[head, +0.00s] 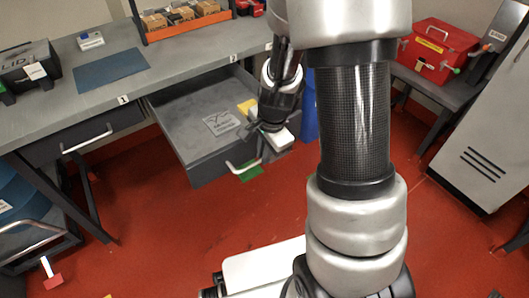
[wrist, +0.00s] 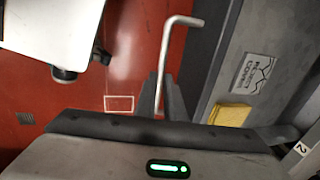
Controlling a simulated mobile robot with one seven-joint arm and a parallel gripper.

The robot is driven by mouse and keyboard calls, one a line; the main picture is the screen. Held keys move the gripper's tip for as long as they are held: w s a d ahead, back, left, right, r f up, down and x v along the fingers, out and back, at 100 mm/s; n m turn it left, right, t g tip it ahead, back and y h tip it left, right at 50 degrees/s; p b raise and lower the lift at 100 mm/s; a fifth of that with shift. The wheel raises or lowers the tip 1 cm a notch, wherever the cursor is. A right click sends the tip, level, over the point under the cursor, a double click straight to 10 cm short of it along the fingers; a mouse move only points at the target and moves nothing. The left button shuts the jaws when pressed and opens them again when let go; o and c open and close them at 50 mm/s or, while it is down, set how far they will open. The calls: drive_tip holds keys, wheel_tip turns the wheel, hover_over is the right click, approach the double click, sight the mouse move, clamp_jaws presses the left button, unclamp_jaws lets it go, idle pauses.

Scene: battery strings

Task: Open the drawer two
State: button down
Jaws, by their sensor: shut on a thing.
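Drawer two (head: 187,106), under the bench edge marked 2, is pulled well out and shows its grey interior. A printed label (head: 221,123) and a yellow item (head: 246,106) lie inside; both also show in the wrist view, the label (wrist: 249,74) and the yellow item (wrist: 231,113). Its pale bar handle (head: 243,166) is on the front panel. In the wrist view my gripper (wrist: 161,96) is shut on one end of this handle (wrist: 176,22). In the head view my gripper (head: 262,150) is at the right part of the drawer front, and its fingertips are hard to make out.
A closed drawer (head: 85,135) marked 1 is at left. The bench (head: 180,60) carries a blue mat (head: 110,69), a dark lidded box (head: 28,65) and an orange rack (head: 190,27). Red floor before the drawer is open.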

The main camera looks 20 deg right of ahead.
drive_tip(key=shift+s, duration=0.1)
idle(0.3)
drive_tip(key=c, duration=1.8)
unclamp_jaws()
drive_tip(key=shift+c, duration=0.2)
drive_tip(key=s+r+p, duration=0.1)
drive_tip(key=r+p, duration=0.1)
drive_tip(key=r, duration=0.6)
drive_tip(key=s+d+r+p, duration=0.1)
drive_tip(key=s+r+p, duration=0.1)
drive_tip(key=r, duration=0.7)
drive_tip(key=shift+p, duration=0.85)
drive_tip(key=shift+s+d+r, duration=0.1)
drive_tip(key=s+a+r+n+t+p, duration=0.1)
drive_tip(key=s+r+n+p, duration=0.2)
drive_tip(key=r, duration=0.5)
drive_tip(key=s+r+n+t+p, duration=0.1)
drive_tip(key=s+r+n+p, duration=0.3)
drive_tip(key=r, duration=0.5)
drive_tip(key=s+a+r+n+t+p, duration=0.1)
drive_tip(key=s+r+n+p, duration=0.3)
drive_tip(key=r+n, duration=0.3)
wheel_tip(320, 180, up, 2)
drive_tip(key=shift+s+a+r+t+h, duration=0.1)
drive_tip(key=shift+s+a+t+h, duration=0.2)
drive_tip(key=shift+s, duration=0.55)
